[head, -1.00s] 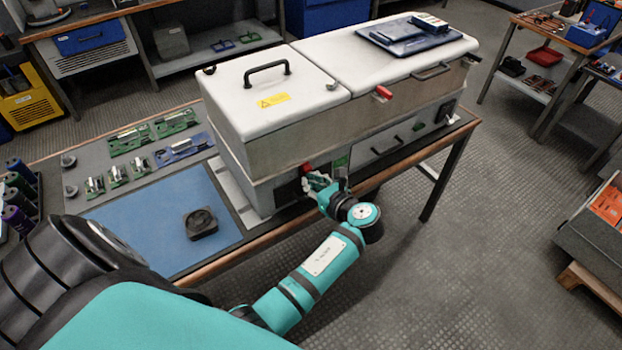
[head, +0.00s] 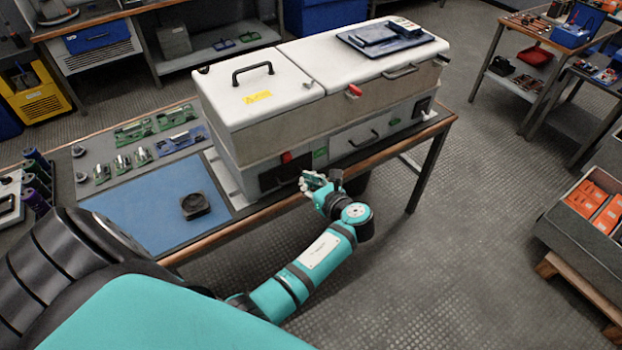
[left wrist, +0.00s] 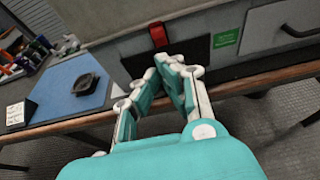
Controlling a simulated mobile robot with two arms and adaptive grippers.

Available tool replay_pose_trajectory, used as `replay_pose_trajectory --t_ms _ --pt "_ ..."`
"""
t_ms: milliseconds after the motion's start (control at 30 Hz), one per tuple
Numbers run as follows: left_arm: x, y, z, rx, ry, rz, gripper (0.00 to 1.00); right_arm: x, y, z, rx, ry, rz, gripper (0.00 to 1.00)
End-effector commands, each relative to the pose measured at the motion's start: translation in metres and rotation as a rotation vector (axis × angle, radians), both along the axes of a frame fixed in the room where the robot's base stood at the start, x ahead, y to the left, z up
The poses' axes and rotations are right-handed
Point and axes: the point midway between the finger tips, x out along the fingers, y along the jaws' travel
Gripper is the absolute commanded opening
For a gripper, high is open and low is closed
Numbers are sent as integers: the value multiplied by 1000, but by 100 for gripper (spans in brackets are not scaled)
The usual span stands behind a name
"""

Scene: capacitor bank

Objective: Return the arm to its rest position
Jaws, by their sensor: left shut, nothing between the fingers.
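My left arm (head: 318,252) reaches up from the bottom of the head view, in teal and black. Its left gripper (head: 308,178) is in front of the white capacitor cabinet's (head: 262,125) front face, near the table's front edge. In the left wrist view the left gripper (left wrist: 168,62) has its fingertips together with nothing between them. A red switch (left wrist: 158,35) on the cabinet front shows just beyond the fingertips, with a gap in between as far as I can tell. My right gripper is not in view.
The table (head: 222,232) carries a blue mat (head: 150,210) with a black square part (head: 195,205) on it. Green circuit boards lie behind the mat. A bin of orange boxes (head: 590,205) stands at the right. The floor (head: 450,220) right of the table is clear.

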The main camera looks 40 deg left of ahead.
Motion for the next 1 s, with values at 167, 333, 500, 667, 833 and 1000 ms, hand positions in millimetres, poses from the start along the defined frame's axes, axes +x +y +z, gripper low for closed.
replay_pose_trajectory --t_ms 167,333,500,667,833,1000 --pt "0 2 2 -1 1 1 0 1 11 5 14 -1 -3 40" --pt "0 2 1 -1 1 1 0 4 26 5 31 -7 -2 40" --pt "0 2 1 -2 1 1 0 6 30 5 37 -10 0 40" --pt "0 2 1 -1 2 1 0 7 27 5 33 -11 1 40" --pt "-4 -1 -17 -40 -1 -10 0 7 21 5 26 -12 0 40" --pt "-28 -18 -104 -260 -37 -28 0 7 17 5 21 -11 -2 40"
